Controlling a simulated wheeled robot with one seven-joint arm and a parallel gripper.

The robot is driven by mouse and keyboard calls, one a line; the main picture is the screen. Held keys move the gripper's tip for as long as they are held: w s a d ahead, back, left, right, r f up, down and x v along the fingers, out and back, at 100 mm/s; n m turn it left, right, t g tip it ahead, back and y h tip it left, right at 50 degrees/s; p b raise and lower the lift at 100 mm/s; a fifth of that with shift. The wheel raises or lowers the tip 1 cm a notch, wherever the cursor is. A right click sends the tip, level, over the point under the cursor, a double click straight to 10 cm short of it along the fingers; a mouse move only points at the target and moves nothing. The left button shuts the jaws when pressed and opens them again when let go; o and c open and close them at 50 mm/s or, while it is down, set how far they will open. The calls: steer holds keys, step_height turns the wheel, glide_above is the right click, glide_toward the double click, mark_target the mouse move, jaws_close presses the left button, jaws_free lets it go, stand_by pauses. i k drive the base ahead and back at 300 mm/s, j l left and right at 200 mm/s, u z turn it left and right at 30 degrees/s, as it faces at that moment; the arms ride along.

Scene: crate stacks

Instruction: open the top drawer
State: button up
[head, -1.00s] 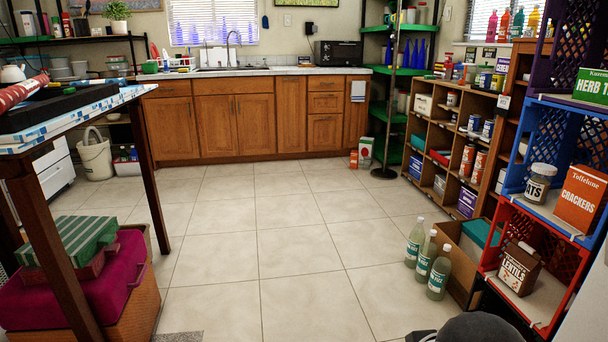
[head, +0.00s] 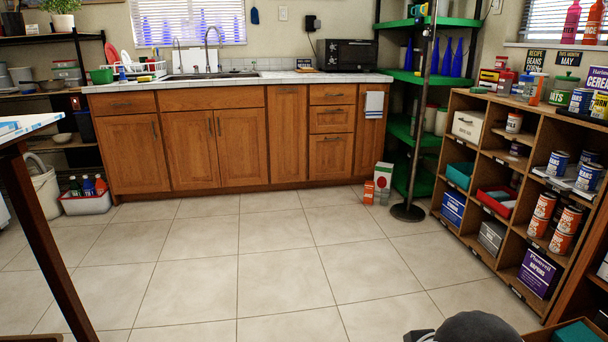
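A run of brown wooden cabinets (head: 289,137) stands against the back wall under a white tiled counter. In its right part is a stack of drawers: the top drawer (head: 333,94) is shut, with the middle drawer (head: 332,119) and a taller lower front (head: 331,156) below it, both shut. Small dark handles show on the fronts. Wider fronts (head: 211,98) run along the top at the left, also shut. A dark rounded part of my own body shows at the bottom edge, right of centre. My gripper is not in view.
The tiled floor (head: 250,260) ahead is clear. A wooden cubby shelf (head: 480,162) with cans and boxes lines the right. A green shelf with a dark pole base (head: 407,212) and small cartons (head: 383,178) stand right of the drawers. A table leg (head: 45,240) is at near left.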

mark_target(319, 94)
steer(key=i, duration=2.35)
steer(key=i+z, duration=0.1)
steer(key=i, duration=0.5)
steer(key=i+j, duration=0.1)
steer(key=i, duration=0.5)
steer(key=i+j+z, duration=0.15)
steer(key=i, duration=0.45)
steer(key=i+j, duration=0.1)
steer(key=i, duration=0.5)
steer(key=l+z, duration=0.05)
